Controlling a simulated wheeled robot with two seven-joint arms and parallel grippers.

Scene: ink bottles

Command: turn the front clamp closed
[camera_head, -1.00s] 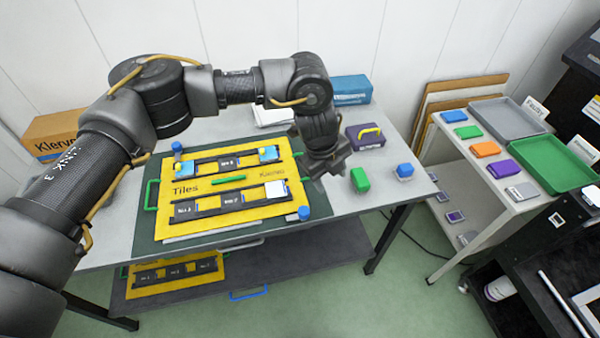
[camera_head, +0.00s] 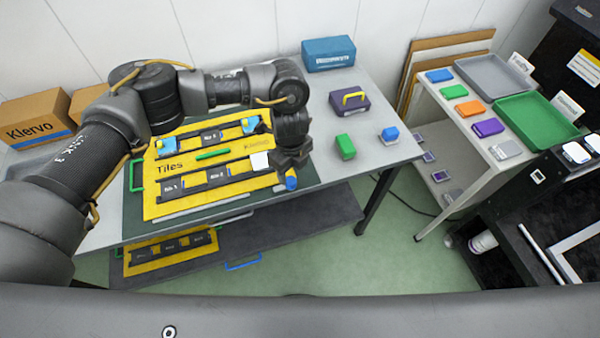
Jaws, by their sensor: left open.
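The yellow board (camera_head: 160,205) marked Tiles lies on a dark green mat (camera_head: 215,229) on the grey table. The front clamp (camera_head: 291,183), a blue knob, stands at the board's front right corner. How far it is turned cannot be made out. My left gripper (camera_head: 290,163) points down just above and behind this clamp, close to the white tile (camera_head: 260,161). Its fingers are small and dark, open, with nothing seen between them. Blue tiles (camera_head: 250,125) sit at the board's back. My right gripper is not in view; a grey arm part of mine crosses the bottom.
A blue box (camera_head: 328,54) is at the back. A side table holds a green tray (camera_head: 537,122) and coloured blocks.

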